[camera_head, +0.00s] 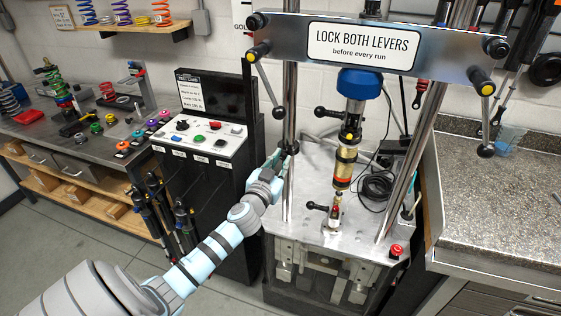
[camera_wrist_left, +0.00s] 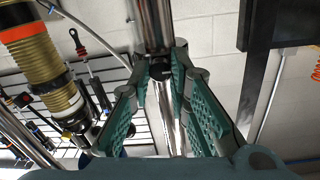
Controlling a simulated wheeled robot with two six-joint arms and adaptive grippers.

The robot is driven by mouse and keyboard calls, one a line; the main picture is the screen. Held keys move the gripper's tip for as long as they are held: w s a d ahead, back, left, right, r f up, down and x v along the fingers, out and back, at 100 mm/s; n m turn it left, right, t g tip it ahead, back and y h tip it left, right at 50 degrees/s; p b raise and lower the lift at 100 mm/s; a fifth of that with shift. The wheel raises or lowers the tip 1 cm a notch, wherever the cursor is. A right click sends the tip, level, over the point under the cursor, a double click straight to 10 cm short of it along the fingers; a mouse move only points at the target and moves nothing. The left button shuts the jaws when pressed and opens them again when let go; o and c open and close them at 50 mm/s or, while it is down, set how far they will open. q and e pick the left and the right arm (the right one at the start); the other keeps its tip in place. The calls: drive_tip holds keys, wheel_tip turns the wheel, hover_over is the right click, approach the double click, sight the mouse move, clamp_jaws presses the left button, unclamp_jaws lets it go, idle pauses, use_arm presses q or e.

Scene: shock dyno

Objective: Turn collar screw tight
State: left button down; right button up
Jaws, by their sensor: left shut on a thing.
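The shock dyno's left chrome column (camera_head: 291,95) carries a small black collar (camera_head: 291,147) partway up. My left gripper (camera_head: 278,158) reaches it from the left at collar height. In the left wrist view the green-padded fingers (camera_wrist_left: 161,66) close at their tips on the black collar screw (camera_wrist_left: 161,70), in front of the chrome column (camera_wrist_left: 152,25). The fingertips partly hide the collar, and I cannot tell how far the screw is turned. My right gripper is not in view.
The gold-bodied shock (camera_head: 345,165) stands mounted to the right of the column; it also shows in the left wrist view (camera_wrist_left: 45,70). A crossbeam with a lever sign (camera_head: 362,46) spans above. A control box (camera_head: 212,135) stands left. A red button (camera_head: 396,250) sits at the front right.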

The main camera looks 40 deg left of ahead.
use_arm(q)
drive_tip(key=shift+m, duration=0.3)
drive_tip(key=shift+m+p, duration=0.3)
drive_tip(key=shift+m, duration=0.9)
drive_tip(key=m+p, duration=0.1)
drive_tip(key=m, duration=0.4)
drive_tip(key=shift+r, duration=0.1)
drive_tip(key=m+p, duration=0.1)
drive_tip(key=m, duration=0.4)
drive_tip(key=shift+m+g+y+p, duration=0.3)
drive_tip(key=shift+p, duration=0.05)
drive_tip(key=shift+m+p, duration=0.45)
drive_tip(key=shift+m, duration=1.45)
drive_tip(key=c, duration=1.5)
unclamp_jaws()
